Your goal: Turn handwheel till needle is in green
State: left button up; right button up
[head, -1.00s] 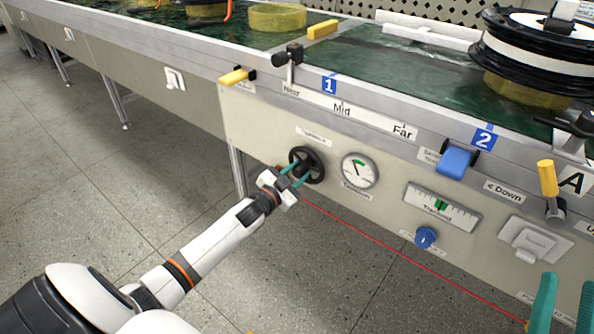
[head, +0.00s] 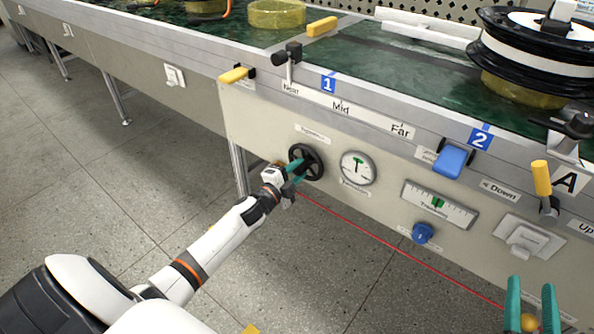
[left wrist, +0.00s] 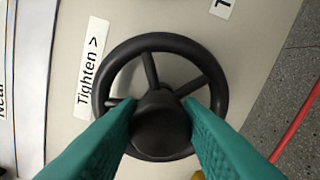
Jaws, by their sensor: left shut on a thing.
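The black handwheel (head: 314,156) is on the grey front panel, and it fills the middle of the left wrist view (left wrist: 152,42). The label "Tighten >" (left wrist: 91,68) is beside the wheel. The round white tension gauge (head: 357,168) is just right of the wheel. Its needle stands about upright, its tip at the small green band at the top of the dial. My right gripper (head: 531,284) is at the lower right, its fingers apart.
A horizontal scale (head: 440,205) with a green mark, a blue knob (head: 422,233) and a white switch (head: 522,241) are farther right on the panel. A red cord (head: 400,252) runs along below. Yellow-handled levers (head: 541,178) stick out at the bench edge.

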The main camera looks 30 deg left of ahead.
pick_arm(q)
jog(key=shift+m, duration=0.4)
jog(key=o, duration=1)
jog(key=shift+c, duration=0.2)
jog(key=shift+s, duration=0.2)
jog(key=s+p, duration=0.3)
jog(key=s, duration=0.8)
jog(key=shift+s+a, duration=0.35)
jog(key=shift+a, duration=0.1)
pick_arm(e)
notch_tip(320, 180, down, 11)
jog(key=s+d+g+h, duration=0.2)
jog(key=g, duration=0.5)
jog(key=shift+s+d+r+g, duration=0.2)
jog(key=shift+g, duration=0.1)
